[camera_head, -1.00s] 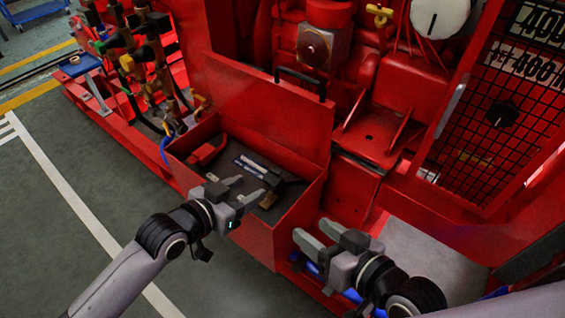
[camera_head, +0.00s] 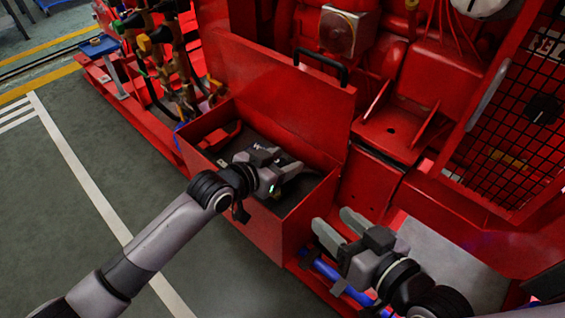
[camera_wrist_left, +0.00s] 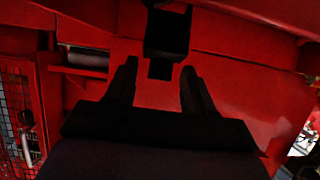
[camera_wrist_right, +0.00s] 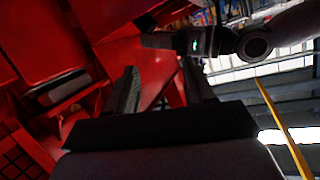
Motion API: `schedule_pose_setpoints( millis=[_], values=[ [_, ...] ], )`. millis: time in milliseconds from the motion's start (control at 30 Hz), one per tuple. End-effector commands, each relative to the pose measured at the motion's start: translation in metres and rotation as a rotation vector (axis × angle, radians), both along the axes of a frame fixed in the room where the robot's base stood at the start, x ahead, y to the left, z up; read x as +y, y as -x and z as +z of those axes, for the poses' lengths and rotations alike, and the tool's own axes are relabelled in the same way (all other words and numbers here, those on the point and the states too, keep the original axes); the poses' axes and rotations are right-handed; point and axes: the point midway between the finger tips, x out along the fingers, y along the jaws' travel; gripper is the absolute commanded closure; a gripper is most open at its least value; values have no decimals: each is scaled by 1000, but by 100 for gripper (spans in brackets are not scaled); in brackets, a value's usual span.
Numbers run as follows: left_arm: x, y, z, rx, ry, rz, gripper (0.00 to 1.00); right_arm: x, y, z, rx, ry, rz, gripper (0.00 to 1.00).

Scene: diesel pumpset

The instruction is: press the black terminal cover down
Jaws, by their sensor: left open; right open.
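The red open-topped box (camera_head: 265,225) stands in the middle of the head view, its lid raised behind it. My left gripper (camera_head: 284,160) is over the box opening, open and empty, and hides much of the inside. In the left wrist view a black block (camera_wrist_left: 167,32) with a small tab lies just ahead of the open fingers (camera_wrist_left: 159,68). It looks like the black terminal cover, but whether the fingers touch it cannot be told. In the head view the cover is largely hidden behind the gripper. My right gripper (camera_head: 334,220) is open and empty, right of the box.
The raised lid (camera_head: 275,95) has a black handle (camera_head: 322,66). Red machinery and a black mesh guard (camera_head: 520,125) stand behind and to the right. A blue pipe (camera_head: 335,280) runs below my right gripper. The floor at left is clear.

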Motion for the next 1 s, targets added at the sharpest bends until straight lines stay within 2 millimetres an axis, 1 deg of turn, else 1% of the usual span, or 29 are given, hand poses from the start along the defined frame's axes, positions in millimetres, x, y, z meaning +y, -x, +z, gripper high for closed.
schedule_pose_setpoints(
  millis=[133, 167, 200, 267, 300, 333, 733, 867, 1000],
  values=[
    [0, 0, 0, 0, 0, 0, 47, 0, 0, 0, 0, 0, -1, 47],
    [0, 0, 0, 0, 0, 0, 53, 0, 0, 0, 0, 0, -1, 47],
    [0, 0, 0, 0, 0, 0, 66, 0, 0, 0, 0, 0, -1, 47],
    [0, 0, 0, 0, 0, 0, 86, 0, 0, 0, 0, 0, 0, 47],
    [0, 0, 0, 0, 0, 0, 99, 0, 0, 0, 0, 0, 0, 47],
    [0, 0, 0, 0, 0, 0, 100, 0, 0, 0, 0, 0, 0, 47],
    [4, 5, -1, 4, -2, -1, 100, 4, 1, 4, 32, -26, 8, 47],
    [8, 8, -2, 6, -5, 0, 100, 8, 1, 5, 64, -48, 17, 47],
    [14, 14, -7, 9, -6, 0, 100, 14, -3, 4, 102, -82, 26, 47]
  ],
)
